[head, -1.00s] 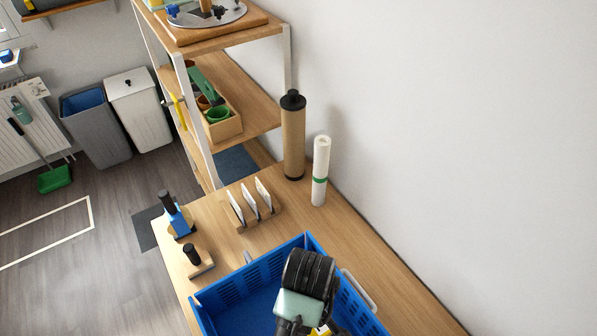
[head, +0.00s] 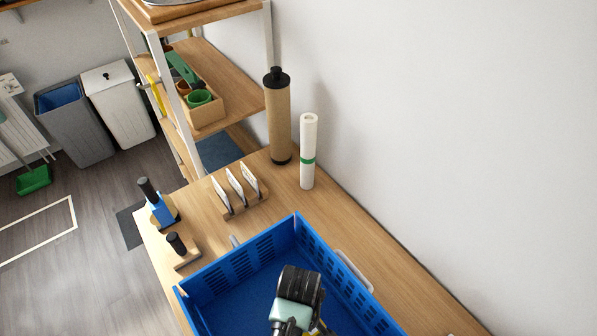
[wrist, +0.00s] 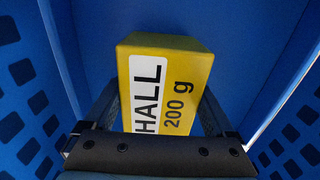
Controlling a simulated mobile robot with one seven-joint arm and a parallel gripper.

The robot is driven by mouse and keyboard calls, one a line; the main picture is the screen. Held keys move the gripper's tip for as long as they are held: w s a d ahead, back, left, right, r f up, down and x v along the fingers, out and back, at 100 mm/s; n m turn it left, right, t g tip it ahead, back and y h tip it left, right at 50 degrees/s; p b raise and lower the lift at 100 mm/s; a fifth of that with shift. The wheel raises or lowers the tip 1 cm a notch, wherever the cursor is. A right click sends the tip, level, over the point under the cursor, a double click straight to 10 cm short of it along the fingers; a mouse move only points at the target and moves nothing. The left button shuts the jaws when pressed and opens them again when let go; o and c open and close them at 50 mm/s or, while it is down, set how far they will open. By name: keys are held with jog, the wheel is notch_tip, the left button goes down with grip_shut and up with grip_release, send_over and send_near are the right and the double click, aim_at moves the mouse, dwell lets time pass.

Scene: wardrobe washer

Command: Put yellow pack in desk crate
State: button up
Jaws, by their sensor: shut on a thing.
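The blue desk crate (head: 245,275) stands on the desk in the head view. Its perforated walls (wrist: 30,90) surround the pack in the wrist view. I cannot tell whether the pack touches the crate floor.
On the desk (head: 290,200) behind the crate stand a card rack (head: 238,195), a white roll (head: 308,150) and a brown tube (head: 278,120). A blue tool (head: 160,208) and a black-knobbed block (head: 180,250) are at the left edge. A wall runs along the right.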

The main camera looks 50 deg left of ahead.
jog(key=shift+f, duration=0.35)
jog(key=shift+f, duration=0.15)
jog(key=o, duration=1.3)
jog(key=shift+c, duration=0.2)
notch_tip(320, 180, up, 12)
jog(key=shift+r+p, duration=0.2)
jog(key=shift+p, duration=0.4)
jog(key=shift+w, duration=0.1)
